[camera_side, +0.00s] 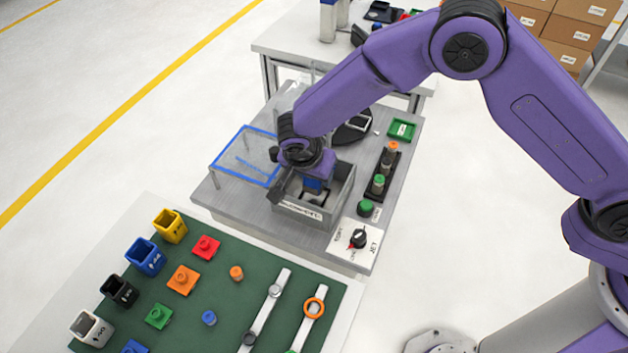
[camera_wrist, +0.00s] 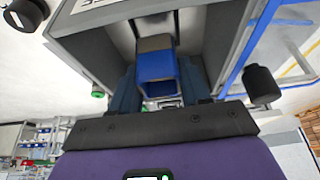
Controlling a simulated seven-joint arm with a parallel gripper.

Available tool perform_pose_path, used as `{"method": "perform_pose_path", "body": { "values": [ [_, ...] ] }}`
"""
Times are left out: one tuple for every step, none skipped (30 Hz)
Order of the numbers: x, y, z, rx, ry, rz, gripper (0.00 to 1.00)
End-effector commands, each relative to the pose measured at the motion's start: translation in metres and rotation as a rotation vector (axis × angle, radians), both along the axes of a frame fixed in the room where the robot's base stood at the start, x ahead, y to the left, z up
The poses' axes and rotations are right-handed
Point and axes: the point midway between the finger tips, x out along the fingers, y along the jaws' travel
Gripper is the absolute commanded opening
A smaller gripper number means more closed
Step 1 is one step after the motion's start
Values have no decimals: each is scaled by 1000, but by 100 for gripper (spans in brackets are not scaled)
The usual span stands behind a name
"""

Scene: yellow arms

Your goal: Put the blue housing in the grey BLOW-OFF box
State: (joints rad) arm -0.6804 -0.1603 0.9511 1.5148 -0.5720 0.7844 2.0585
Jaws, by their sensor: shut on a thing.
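The blue housing (camera_side: 315,184) is held in my gripper (camera_side: 309,177), inside the opening of the grey BLOW-OFF box (camera_side: 341,203). In the wrist view the housing (camera_wrist: 157,68) is a hollow blue block with a grey-brown upper face, between the two dark fingers of my gripper (camera_wrist: 158,92). The walls of the box (camera_wrist: 95,46) stand on both sides of it. In the side view my wrist hides the fingertips and part of the box. I cannot tell whether the housing touches the box floor.
A clear blue-edged cover (camera_side: 245,155) stands left of the box. A JET knob panel (camera_side: 357,241), a green button (camera_side: 365,208) and a rack of coloured parts (camera_side: 383,171) are on the right. A green mat (camera_side: 215,285) with cups and parts is in front.

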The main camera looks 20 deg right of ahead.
Motion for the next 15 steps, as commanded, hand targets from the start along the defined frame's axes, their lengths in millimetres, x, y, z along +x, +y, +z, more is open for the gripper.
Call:
{"method": "perform_pose_path", "body": {
  "values": [
    [1,1,-7,-2,2,0,17],
    [1,0,-12,-3,3,0,17],
    [1,0,-18,-3,3,-1,17],
    [1,0,-22,-4,2,-1,17],
    [1,0,-25,-2,1,0,17],
    [1,1,-28,-1,1,1,17],
    [1,1,-30,-1,1,1,17],
    [1,1,-31,0,0,1,17],
    [1,1,-32,0,0,0,17],
    [1,1,-32,0,0,0,17],
    [1,1,-32,1,-1,0,17],
    [1,1,-32,1,-1,-1,17],
    [1,1,-32,1,-1,-1,17],
    [1,1,-32,1,-1,0,17],
    [1,1,-32,1,-1,0,17]
  ]
}}
